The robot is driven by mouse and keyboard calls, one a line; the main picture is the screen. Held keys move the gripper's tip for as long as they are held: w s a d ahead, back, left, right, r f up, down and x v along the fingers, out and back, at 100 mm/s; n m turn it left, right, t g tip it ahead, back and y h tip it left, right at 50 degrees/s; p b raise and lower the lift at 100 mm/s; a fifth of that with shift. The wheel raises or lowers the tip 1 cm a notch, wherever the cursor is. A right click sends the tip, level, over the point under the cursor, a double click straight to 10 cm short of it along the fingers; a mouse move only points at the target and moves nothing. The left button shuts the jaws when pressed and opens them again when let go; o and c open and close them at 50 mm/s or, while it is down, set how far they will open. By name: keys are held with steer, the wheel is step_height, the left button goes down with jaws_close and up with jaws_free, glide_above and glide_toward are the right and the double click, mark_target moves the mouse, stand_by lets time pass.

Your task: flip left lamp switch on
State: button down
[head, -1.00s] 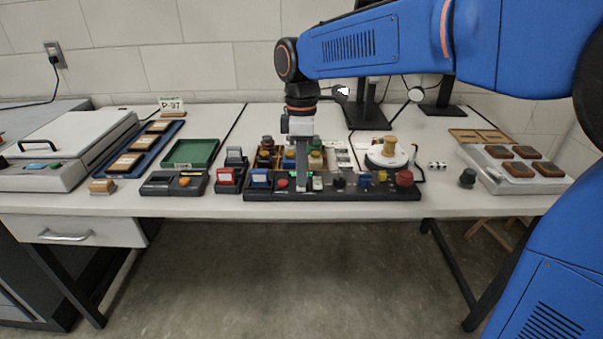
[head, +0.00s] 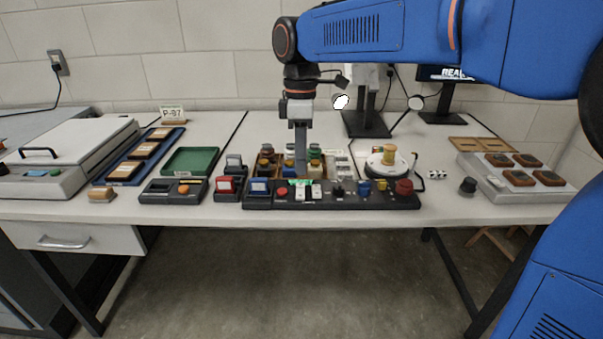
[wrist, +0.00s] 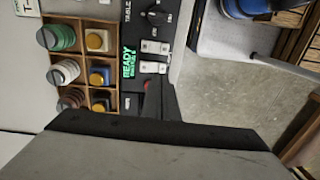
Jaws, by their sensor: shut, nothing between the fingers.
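The black control panel (head: 350,201) lies along the front of the table. Two white rocker switches stand side by side on it, the left one (head: 300,194) and the right one (head: 316,192). They also show in the wrist view, the left one lower (wrist: 152,67) and the other above it (wrist: 154,47), beside a green READY display (wrist: 129,63). The switches' tilt is too small to read. My gripper (head: 301,174) is shut and empty, pointing down above the panel's back edge behind the left switch, apart from it. Its dark fingers (wrist: 150,128) fill the lower wrist view.
A wooden compartment box (wrist: 85,65) with spools stands behind the panel. Floor is open in front.

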step_height(320, 180, up, 9)
steer(key=s, duration=0.1)
steer(key=shift+s, duration=0.15)
stand_by(0.3)
steer(key=s+d+f+m+t, duration=0.1)
steer(key=s+d+f+m, duration=0.25)
steer(key=d, duration=0.45)
steer(key=s+d+f+m+t, duration=0.25)
steer(key=s+d+m, duration=0.2)
steer(key=d, duration=0.35)
steer(key=s+d+f+m+t, duration=0.2)
steer(key=s+d+f+m, duration=0.7)
steer(key=f, duration=0.6)
steer(key=s+d, duration=0.2)
steer(key=s, duration=0.1)
steer(key=shift+s+m, duration=0.2)
steer(key=shift+m, duration=0.1)
steer(key=shift+w, duration=0.1)
